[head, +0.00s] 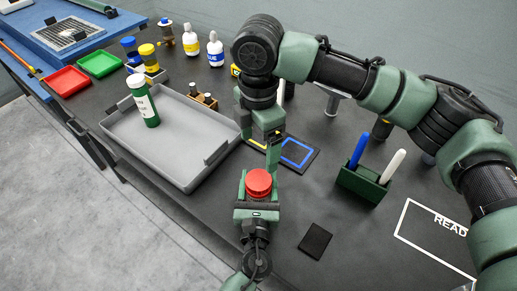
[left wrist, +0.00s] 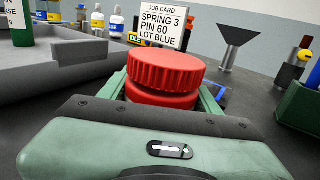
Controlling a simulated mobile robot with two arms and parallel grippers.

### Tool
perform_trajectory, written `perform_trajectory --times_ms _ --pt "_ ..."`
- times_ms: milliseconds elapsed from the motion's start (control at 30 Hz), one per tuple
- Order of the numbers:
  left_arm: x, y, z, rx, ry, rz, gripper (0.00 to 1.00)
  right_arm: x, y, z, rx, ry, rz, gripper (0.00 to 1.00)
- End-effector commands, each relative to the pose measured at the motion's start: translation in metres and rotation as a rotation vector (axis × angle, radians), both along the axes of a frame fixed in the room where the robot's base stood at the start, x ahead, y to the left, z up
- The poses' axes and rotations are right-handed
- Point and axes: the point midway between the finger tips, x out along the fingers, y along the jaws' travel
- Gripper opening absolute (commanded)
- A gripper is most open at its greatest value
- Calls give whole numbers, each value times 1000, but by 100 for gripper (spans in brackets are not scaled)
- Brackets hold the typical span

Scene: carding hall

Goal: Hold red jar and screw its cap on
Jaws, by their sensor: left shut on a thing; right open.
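The red jar (left wrist: 150,97) stands upright between the fingers of my left gripper (head: 258,204), which is shut on it. The ridged red cap (left wrist: 166,70) sits on top of the jar and looks slightly off to one side; it also shows from above in the head view (head: 258,182). I cannot tell whether its thread is engaged. My right gripper (head: 273,160) is open and points down just beyond the cap, apart from it as far as I can see. Its far finger is partly hidden.
A grey tray (head: 196,179) with a green bottle (head: 144,102) lies left. A blue-outlined pad (head: 297,152), a green holder with two pens (head: 362,185) and a black square (head: 315,240) lie right. A job card (left wrist: 162,22) stands behind. Red (head: 66,82) and green bins (head: 99,64) are far left.

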Motion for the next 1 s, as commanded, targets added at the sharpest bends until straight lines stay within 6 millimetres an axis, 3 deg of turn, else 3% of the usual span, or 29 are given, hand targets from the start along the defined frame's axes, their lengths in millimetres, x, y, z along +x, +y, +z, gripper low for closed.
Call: perform_trajectory --times_ms 133,167,233,267,667,1000 --pt "0 0 0 0 0 -1 0 0 0 0 0 0 0 85" --pt "0 0 0 0 0 -1 65 0 0 0 0 0 0 85" --pt "0 0 0 0 0 0 85 0 0 0 0 0 0 85" --pt "0 0 0 0 0 0 88 0 0 0 0 0 0 85" --pt "-7 0 -2 0 1 -1 88 0 0 -3 0 0 0 85" --pt "-62 4 -3 0 1 -1 88 0 0 -17 0 0 0 85"
